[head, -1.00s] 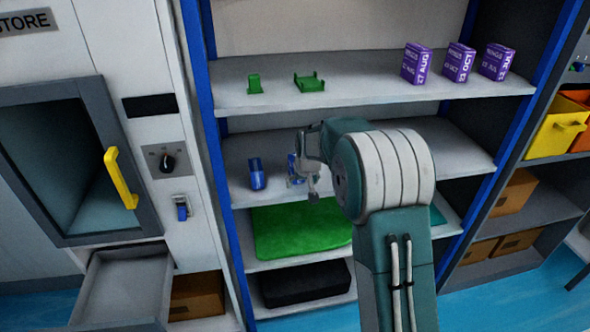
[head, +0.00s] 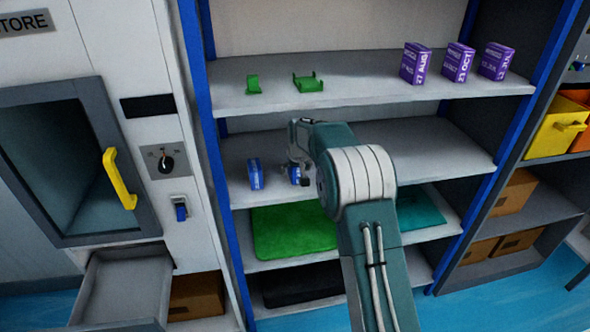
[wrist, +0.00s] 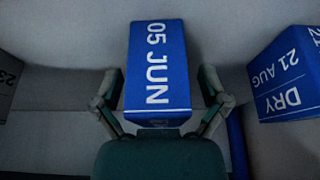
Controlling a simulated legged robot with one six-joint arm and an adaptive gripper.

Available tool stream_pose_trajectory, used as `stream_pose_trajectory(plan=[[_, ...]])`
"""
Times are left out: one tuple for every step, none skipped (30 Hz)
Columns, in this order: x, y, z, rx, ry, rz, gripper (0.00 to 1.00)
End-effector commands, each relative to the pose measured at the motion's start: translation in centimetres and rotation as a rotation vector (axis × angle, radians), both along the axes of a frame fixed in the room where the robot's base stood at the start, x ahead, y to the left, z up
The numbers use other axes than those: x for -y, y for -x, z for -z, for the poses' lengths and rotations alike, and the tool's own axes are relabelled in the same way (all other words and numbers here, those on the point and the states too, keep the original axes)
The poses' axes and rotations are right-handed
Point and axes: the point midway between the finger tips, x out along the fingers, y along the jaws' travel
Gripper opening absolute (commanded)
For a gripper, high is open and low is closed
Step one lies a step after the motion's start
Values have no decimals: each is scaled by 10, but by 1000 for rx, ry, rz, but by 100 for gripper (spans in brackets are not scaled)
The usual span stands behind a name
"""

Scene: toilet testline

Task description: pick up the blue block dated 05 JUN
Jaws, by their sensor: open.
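The blue block dated 05 JUN (wrist: 160,62) fills the middle of the wrist view, its white lettering running along its face. My gripper (wrist: 162,88) is open, with one finger at either side of the block's near part. I cannot tell whether the fingers touch it. In the head view my gripper (head: 300,176) is at the middle shelf, at a blue block (head: 294,174) that it partly hides. Another blue block (head: 255,174) stands to the left; its date is not readable there.
A blue block marked DRY 21 AUG (wrist: 290,75) is close on the right in the wrist view. A grey block (wrist: 8,80) is at the left edge. The upper shelf (head: 370,92) is above my arm and holds purple boxes (head: 460,62) and green holders (head: 308,83).

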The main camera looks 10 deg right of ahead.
Motion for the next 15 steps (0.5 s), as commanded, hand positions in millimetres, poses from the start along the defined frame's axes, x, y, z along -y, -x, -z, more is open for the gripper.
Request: stream_pose_trajectory(plan=[[0,0,0,0,0,0,94],[0,0,0,0,0,0,94],[0,0,0,0,0,0,94],[0,0,0,0,0,0,81],[0,0,0,0,0,0,68],[0,0,0,0,0,0,50],[0,0,0,0,0,0,36],[0,0,0,0,0,0,23],[0,0,0,0,0,0,5],[0,0,0,0,0,0,0],[0,0,0,0,0,0,0],[0,0,0,0,0,0,0],[0,0,0,0,0,0,0],[0,0,0,0,0,0,0],[0,0,0,1,0,0,0]])
